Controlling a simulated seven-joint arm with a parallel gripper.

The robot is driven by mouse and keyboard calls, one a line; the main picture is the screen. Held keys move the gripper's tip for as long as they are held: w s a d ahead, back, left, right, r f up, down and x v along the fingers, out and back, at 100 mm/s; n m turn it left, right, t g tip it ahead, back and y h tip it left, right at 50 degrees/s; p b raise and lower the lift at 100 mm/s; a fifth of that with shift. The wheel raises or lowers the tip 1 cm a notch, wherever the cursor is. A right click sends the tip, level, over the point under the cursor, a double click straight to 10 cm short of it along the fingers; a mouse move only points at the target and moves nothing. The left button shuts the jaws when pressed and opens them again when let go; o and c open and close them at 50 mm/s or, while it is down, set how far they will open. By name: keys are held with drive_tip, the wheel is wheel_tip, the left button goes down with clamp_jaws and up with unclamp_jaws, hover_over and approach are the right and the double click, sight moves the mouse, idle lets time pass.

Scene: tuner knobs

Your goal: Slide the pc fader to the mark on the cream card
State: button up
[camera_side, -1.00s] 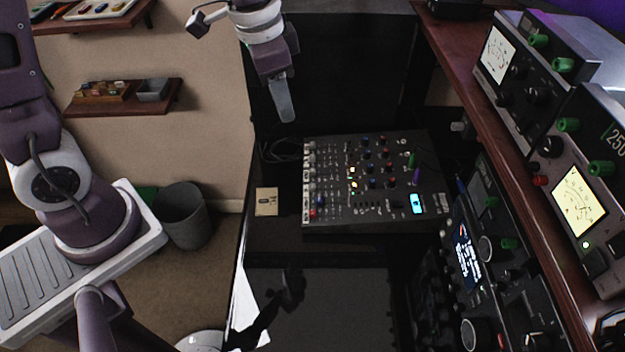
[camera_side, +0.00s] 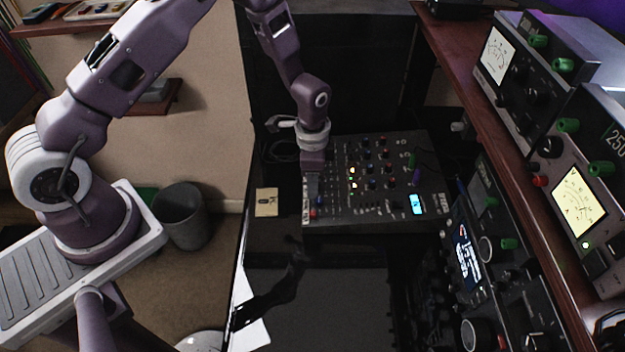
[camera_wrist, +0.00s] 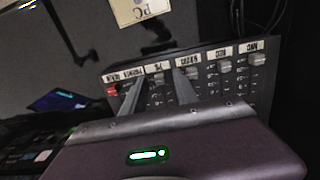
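The mixer (camera_side: 385,215) lies flat on the dark desk, with a row of labelled faders along its left edge. In the wrist view, the label reading PC (camera_wrist: 158,67) sits above a grey fader cap (camera_wrist: 156,80). My gripper (camera_wrist: 158,78) is open, its two fingers apart on either side of that cap; I cannot tell whether they touch it. In the side view, my gripper (camera_side: 311,182) is low over the mixer's left edge and hides some faders. The cream card (camera_side: 267,202) lies left of the mixer; the wrist view shows its PC lettering (camera_wrist: 140,10) upside down.
A red fader cap (camera_wrist: 112,89) is just left of my fingers, and other grey caps (camera_wrist: 225,66) stand to the right. Radio gear (camera_side: 470,250) stands right of the mixer. A bin (camera_side: 182,215) stands on the floor.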

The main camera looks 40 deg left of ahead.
clamp_jaws()
drive_tip(key=shift+w, duration=0.1)
idle(1.2)
